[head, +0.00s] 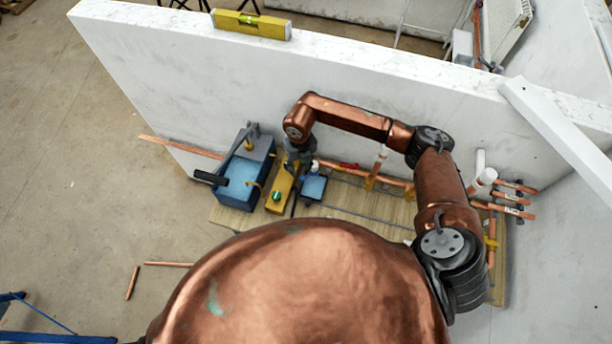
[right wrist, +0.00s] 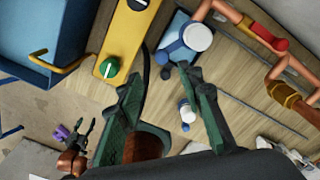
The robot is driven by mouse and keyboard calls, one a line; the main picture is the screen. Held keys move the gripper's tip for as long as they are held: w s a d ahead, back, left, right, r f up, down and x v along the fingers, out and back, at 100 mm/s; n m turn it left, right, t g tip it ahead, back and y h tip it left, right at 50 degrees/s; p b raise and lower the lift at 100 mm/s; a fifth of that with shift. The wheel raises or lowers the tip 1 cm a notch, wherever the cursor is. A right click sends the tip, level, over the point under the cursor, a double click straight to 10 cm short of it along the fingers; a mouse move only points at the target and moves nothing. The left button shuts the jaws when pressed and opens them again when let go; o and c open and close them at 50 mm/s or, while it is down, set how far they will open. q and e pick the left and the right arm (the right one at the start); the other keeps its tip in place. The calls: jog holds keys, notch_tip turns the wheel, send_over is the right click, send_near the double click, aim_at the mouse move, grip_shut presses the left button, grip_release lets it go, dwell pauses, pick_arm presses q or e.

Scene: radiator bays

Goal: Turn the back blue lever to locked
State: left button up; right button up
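A dark gripper on a copper arm, seemingly my left gripper (right wrist: 90,140), shows low in the right wrist view, fingers apart.
A yellow box (head: 281,187) with a green knob (right wrist: 112,68) and a blue box (head: 243,180) stand left of the right gripper. Copper pipes (head: 385,180) and a red lever (right wrist: 266,36) are to the right. A white wall (head: 230,90) rises behind.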

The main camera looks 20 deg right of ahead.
aim_at(302, 177)
jog(key=shift+w+d, duration=0.15)
jog(key=shift+f, duration=0.45)
notch_tip(302, 177, down, 7)
jog(key=shift+r+p, duration=0.2)
jog(key=shift+p, duration=0.85)
jog(key=shift+c, duration=0.3)
grip_shut()
